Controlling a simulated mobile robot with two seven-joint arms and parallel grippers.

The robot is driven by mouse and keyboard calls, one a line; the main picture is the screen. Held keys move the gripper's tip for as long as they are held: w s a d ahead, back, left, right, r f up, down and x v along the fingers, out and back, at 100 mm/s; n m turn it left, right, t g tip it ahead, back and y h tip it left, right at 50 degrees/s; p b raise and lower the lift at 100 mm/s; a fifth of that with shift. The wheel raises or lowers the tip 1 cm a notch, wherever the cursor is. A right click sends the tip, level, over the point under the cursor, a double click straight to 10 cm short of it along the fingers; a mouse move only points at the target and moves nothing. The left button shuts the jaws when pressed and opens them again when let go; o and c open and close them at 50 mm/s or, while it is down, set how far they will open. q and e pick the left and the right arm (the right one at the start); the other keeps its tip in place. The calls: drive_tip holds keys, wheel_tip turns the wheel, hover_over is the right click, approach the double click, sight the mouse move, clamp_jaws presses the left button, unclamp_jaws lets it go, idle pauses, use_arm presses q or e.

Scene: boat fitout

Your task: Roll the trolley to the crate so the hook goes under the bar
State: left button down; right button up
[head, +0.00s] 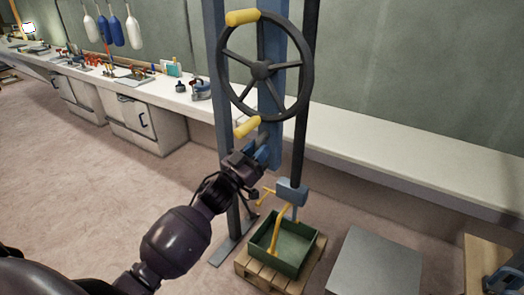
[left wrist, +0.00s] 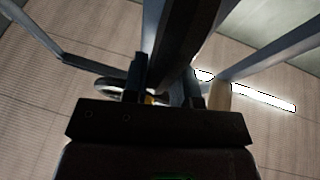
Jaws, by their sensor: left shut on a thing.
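A large dark handwheel (head: 262,70) with two yellow grips stands upright before blue posts. My left gripper (head: 262,146) is at the wheel's lower edge, just below the lower yellow grip (head: 247,127). It is shut on the wheel; whether on rim or grip is unclear. In the left wrist view a dark beam shows between its fingers (left wrist: 167,88). A dark pole runs down to a blue block (head: 291,191) with a grey hook part (head: 290,213) below. A green crate (head: 304,255) with a curved yellow bar (head: 279,226) stands below it.
The crate stands on a wooden pallet (head: 256,279). A grey flat-topped block (head: 375,266) is to its right. A long white bench (head: 400,145) runs along the wall, with tools at left. The floor at left (head: 75,190) is clear.

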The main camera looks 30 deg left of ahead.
use_arm(q)
drive_tip(key=c, duration=1)
unclamp_jaws()
drive_tip(key=shift+a, duration=0.25)
drive_tip(key=shift+d, duration=0.1)
drive_tip(key=shift+s+f, duration=0.2)
drive_tip(key=shift+s, duration=0.15)
drive_tip(key=b+v, duration=0.1)
drive_tip(key=v, duration=0.9)
drive_tip(key=shift+r, duration=0.15)
use_arm(e)
drive_tip(key=shift+f, duration=0.5)
drive_tip(key=shift+a, duration=0.1)
